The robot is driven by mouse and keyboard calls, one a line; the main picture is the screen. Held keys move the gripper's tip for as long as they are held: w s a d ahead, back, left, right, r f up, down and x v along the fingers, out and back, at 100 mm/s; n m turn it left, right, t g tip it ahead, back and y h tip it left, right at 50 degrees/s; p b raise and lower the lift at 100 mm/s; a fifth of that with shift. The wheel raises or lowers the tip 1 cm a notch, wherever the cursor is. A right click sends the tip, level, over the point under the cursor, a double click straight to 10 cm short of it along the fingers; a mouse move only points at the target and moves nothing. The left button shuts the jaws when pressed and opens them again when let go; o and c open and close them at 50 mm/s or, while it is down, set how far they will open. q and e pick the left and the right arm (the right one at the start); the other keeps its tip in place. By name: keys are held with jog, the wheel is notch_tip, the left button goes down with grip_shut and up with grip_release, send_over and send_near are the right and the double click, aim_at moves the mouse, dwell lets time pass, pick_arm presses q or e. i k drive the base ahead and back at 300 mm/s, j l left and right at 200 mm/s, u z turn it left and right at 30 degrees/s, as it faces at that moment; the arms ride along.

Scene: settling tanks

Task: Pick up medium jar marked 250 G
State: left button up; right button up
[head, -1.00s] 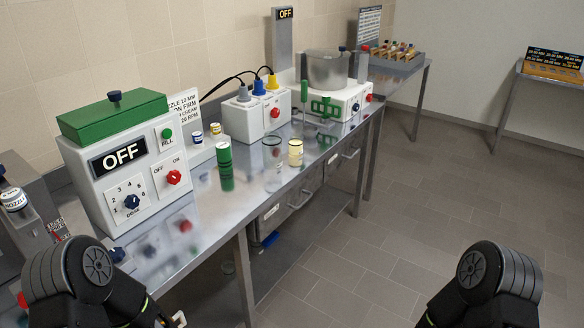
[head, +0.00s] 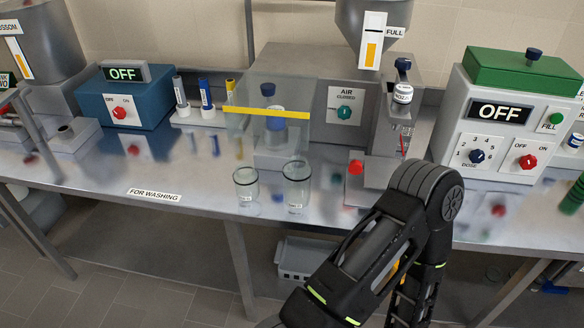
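No marking reading 250 G is legible in the head view. Two empty clear glass jars, a shorter one (head: 246,186) and a taller one (head: 296,188), stand upright side by side near the table's front edge, right of the FOR WASHING label. A dark green jar (head: 573,197) is cut off at the right edge. My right gripper is out of view.
A clear guard with a yellow stripe (head: 268,112) stands behind the jars. The white control box (head: 480,150) and blue OFF box (head: 123,98) stand on the metal table (head: 90,178). A grey crate (head: 305,258) is below. Table around the label is mostly clear.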

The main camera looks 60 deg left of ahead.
aim_at(246, 178)
jog(key=u, duration=2.55)
jog(key=i+j, duration=0.1)
jog(key=j, duration=0.3)
jog(key=i+j, duration=0.15)
jog(key=j, duration=0.25)
jog(key=i+j, duration=0.1)
jog(key=j, duration=0.3)
jog(key=i+j, duration=0.15)
jog(key=j, duration=0.25)
jog(key=i+j, duration=0.1)
jog(key=j, duration=0.25)
jog(key=z, duration=2.55)
